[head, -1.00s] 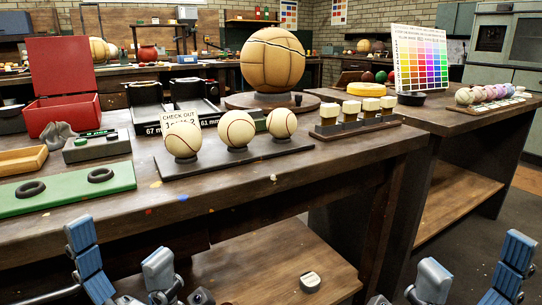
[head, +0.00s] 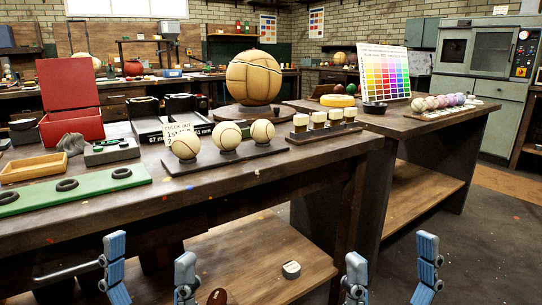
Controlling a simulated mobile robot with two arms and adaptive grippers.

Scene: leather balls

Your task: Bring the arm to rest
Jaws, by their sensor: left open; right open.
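My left gripper (head: 150,258) is low at the left of the head view, with its blue-padded fingers spread wide apart and nothing between them. My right gripper (head: 392,258) is low at the right of centre, also spread wide and empty. Both are in front of the long wooden workbench (head: 215,199), clear of the balls on it. I cannot tell from this view whether either gripper touches the bench.
Three white stitched balls (head: 229,135) stand on a dark rack. A large tan ball (head: 253,78) sits behind them. A green board (head: 42,199) with black rings lies at left. A white-topped object (head: 291,269) is on the lower shelf. Floor (head: 470,245) is open at right.

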